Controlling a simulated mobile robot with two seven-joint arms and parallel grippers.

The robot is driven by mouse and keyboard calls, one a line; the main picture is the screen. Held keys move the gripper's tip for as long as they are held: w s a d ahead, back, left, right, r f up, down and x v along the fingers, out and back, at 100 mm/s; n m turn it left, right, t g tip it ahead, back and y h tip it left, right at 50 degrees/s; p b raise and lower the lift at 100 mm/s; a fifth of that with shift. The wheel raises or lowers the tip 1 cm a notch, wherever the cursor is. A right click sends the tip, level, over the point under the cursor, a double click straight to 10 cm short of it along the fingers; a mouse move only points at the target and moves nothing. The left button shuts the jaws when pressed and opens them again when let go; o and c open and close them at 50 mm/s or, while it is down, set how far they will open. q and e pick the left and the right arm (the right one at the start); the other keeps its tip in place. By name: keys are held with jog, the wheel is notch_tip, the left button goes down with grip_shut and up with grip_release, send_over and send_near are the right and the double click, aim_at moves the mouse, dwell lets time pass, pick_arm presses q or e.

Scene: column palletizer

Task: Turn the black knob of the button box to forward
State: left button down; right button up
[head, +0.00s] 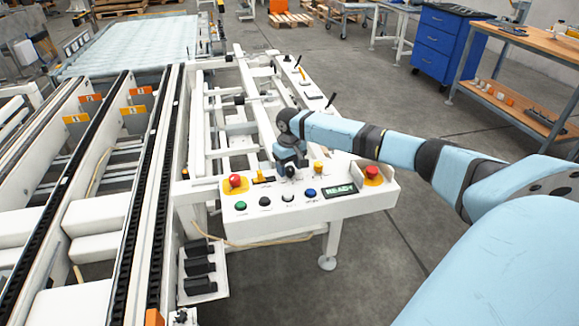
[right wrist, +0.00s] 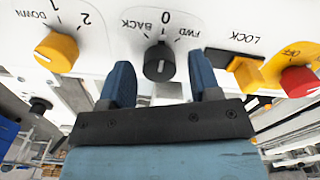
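The black knob (right wrist: 159,62) sits on the white button box (head: 300,216), with marks BACK, 0 and FWD around it in the right wrist view. 0 is between BACK on the left and FWD on the right. A pale line shows on the knob's face, but I cannot tell for sure which mark it points to. My right gripper (head: 290,163) is over the back of the box. In the right wrist view its two blue fingers are open, one on each side of the knob, with gaps between. My left gripper is not in view.
Beside the knob are a yellow knob (right wrist: 57,52), a yellow LOCK switch (right wrist: 243,72) and a red knob (right wrist: 298,81). A red stop button (head: 372,173) sits at the box's right end. Coloured buttons and a READY display (head: 340,190) line the front. Conveyor rails (head: 150,190) stand left.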

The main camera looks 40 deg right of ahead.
jog(key=c, duration=0.8)
jog(key=m+p, duration=0.1)
jog(key=p, duration=0.2)
jog(key=shift+r+p, duration=0.3)
jog(key=shift+r, duration=0.1)
jog(key=m+p, duration=0.2)
jog(key=p, duration=0.3)
jog(key=shift+r, duration=0.1)
jog(key=m+p, duration=0.2)
jog(key=p, duration=0.1)
jog(key=shift+f+m+p, duration=0.2)
jog(key=shift+m+p, duration=0.6)
jog(key=shift+p, duration=0.25)
jog(key=shift+m+p, duration=0.6)
jog(key=shift+p, duration=0.1)
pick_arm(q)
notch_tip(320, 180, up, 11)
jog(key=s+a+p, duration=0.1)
pick_arm(e)
jog(key=shift+d+f+m, duration=0.15)
jog(key=shift+f+m, duration=0.1)
jog(key=shift+m, duration=0.35)
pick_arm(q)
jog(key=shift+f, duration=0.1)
